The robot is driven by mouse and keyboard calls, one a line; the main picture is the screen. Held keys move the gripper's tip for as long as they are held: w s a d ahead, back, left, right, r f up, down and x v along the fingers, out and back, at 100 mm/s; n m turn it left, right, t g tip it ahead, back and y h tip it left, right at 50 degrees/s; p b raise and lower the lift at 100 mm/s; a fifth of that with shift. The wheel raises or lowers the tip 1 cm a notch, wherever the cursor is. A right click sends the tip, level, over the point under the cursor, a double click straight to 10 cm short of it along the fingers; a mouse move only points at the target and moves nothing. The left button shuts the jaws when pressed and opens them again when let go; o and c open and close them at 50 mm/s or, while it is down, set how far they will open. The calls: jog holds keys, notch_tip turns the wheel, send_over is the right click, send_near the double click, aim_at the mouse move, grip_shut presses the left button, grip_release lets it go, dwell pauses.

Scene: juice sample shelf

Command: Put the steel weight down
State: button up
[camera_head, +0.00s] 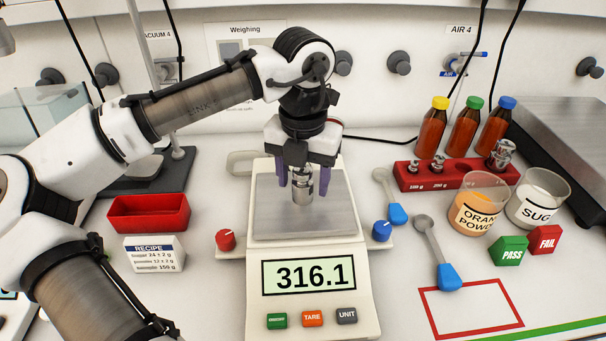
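The steel weight (302,189) is a shiny upright cylinder on or just over the steel pan (262,215) of the scale. My gripper (303,183) points down over the pan, with one purple finger on each side of the weight. The fingers look spread, with a narrow gap on each side of the weight. The top of the weight is partly hidden under my gripper. The scale display (316,274) reads 316.1.
A red rack (420,182) with several steel weights stands at the right, in front of three brown bottles. Orange powder (478,217) and sugar (535,212) cups stand nearby. Red and blue knobs flank the scale. A red tray (148,226) is at left. The red-outlined square (431,312) is empty.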

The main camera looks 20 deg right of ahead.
jog(key=shift+r, duration=0.1)
notch_tip(320, 180, up, 12)
dwell(0.6)
